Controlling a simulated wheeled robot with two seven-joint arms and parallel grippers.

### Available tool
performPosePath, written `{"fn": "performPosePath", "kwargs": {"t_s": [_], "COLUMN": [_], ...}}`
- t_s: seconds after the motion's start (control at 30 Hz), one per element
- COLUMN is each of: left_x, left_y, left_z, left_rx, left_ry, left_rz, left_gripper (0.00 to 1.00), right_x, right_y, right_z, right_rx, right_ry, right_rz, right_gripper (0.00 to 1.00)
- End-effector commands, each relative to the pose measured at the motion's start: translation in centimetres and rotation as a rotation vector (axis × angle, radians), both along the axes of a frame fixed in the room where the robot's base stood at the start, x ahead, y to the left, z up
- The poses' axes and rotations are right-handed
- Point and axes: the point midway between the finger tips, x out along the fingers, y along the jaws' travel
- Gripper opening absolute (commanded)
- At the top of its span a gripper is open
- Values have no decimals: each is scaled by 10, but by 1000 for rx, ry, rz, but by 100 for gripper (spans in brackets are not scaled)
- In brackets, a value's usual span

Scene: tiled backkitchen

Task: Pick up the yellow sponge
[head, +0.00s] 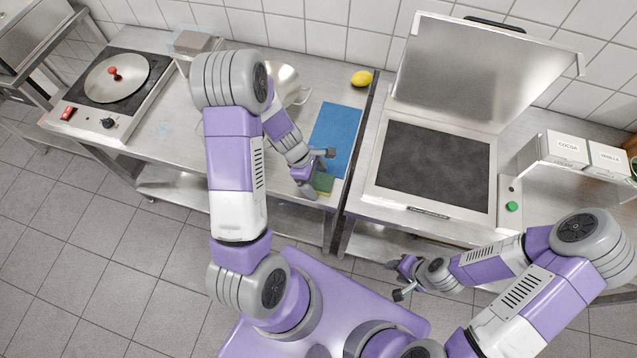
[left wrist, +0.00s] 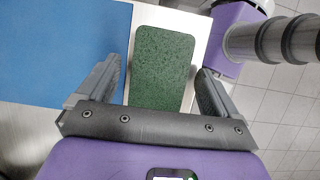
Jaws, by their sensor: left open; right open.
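The sponge (head: 324,183) lies on the steel table near its front right corner, beside the blue board (head: 338,125). In the left wrist view, the sponge (left wrist: 163,62) shows a dark green scouring face on top; its yellow part is not clear there. My left gripper (head: 319,172) is open above the sponge, with one finger toward each long side. In the left wrist view, my left gripper (left wrist: 158,85) has visible gaps between its fingers and the sponge. My right gripper (head: 398,280) is open and empty in front of the right-hand counter, away from the sponge.
A lemon (head: 361,78) lies behind the blue board. A pot (head: 286,84) stands behind my left arm. A griddle (head: 433,165) with a raised lid stands right, across a narrow gap between tables.

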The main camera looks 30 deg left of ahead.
Motion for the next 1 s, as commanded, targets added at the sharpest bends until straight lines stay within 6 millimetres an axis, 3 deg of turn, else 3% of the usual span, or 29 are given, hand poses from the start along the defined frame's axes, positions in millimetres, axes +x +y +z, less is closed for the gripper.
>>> {"fn": "performPosePath", "kwargs": {"t_s": [0.23, 0.6, 0.87, 1.0], "left_x": [0, 0, 1, 1], "left_y": [-1, -1, -1, -1], "left_z": [-1, -1, 1, 17], "left_rx": [0, 0, 0, 2], "left_ry": [0, -1, -2, -5], "left_rz": [-1, -2, -1, -4], "left_gripper": [94, 39, 38, 38], "right_x": [0, 0, 0, 0], "right_y": [0, 0, 0, 0], "right_z": [0, 0, 1, 8], "right_rx": [0, 0, 0, 0], "right_ry": [1, 0, 0, 1], "right_rz": [0, 0, 0, 0], "right_gripper": [44, 44, 44, 44]}}
